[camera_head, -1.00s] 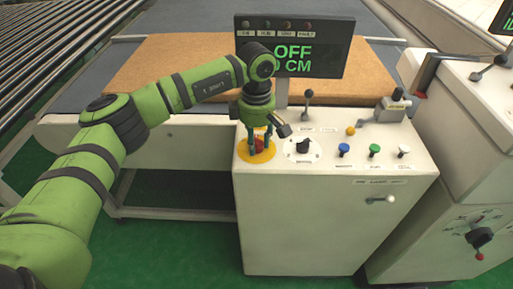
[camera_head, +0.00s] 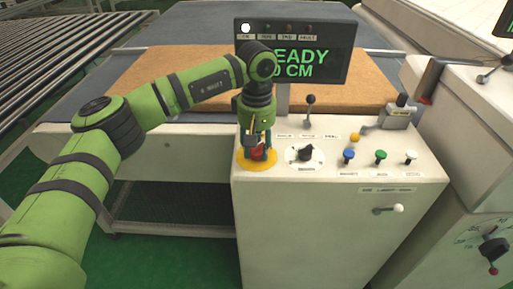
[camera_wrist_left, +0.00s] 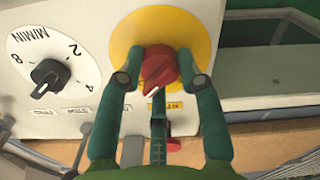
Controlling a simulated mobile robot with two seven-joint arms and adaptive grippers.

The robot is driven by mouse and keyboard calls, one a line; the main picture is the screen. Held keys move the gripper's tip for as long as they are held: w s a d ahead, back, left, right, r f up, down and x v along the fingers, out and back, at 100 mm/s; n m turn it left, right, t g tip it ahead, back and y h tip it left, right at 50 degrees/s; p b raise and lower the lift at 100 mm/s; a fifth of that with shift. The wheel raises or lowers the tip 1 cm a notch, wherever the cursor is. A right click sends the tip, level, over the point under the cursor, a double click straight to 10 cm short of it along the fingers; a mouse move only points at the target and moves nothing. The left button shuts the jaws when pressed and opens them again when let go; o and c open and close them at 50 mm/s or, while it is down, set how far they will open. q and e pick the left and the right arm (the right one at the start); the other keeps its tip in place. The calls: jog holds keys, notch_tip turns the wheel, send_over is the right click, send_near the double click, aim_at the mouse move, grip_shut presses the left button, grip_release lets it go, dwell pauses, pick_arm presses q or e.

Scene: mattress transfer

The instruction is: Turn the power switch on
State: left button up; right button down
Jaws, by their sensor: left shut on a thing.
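The red power switch knob (camera_head: 257,153) sits on a round yellow plate (camera_head: 258,165) at the left of the white control console (camera_head: 335,215). My left gripper (camera_head: 257,146) points down onto it. In the left wrist view the fingers (camera_wrist_left: 158,75) close on both sides of the red knob (camera_wrist_left: 160,68), and its white mark points down and to the left. The display (camera_head: 320,60) above reads "READY" and "0 CM", partly hidden by my arm, and a white lamp (camera_head: 245,28) is lit at its top left. My right gripper is not in view.
Beside the knob are a black dial (camera_head: 305,153), an upright lever (camera_head: 310,105), and blue (camera_head: 348,156), green (camera_head: 380,156) and white (camera_head: 411,157) knobs. A tan mattress (camera_head: 185,70) lies behind. Another machine (camera_head: 470,130) stands at the right.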

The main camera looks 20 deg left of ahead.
pick_arm(q)
jog(key=shift+w+r+m, duration=0.1)
jog(key=shift+m, duration=0.3)
jog(key=o, duration=1.1)
jog(key=shift+o, duration=0.4)
notch_tip(320, 180, up, 12)
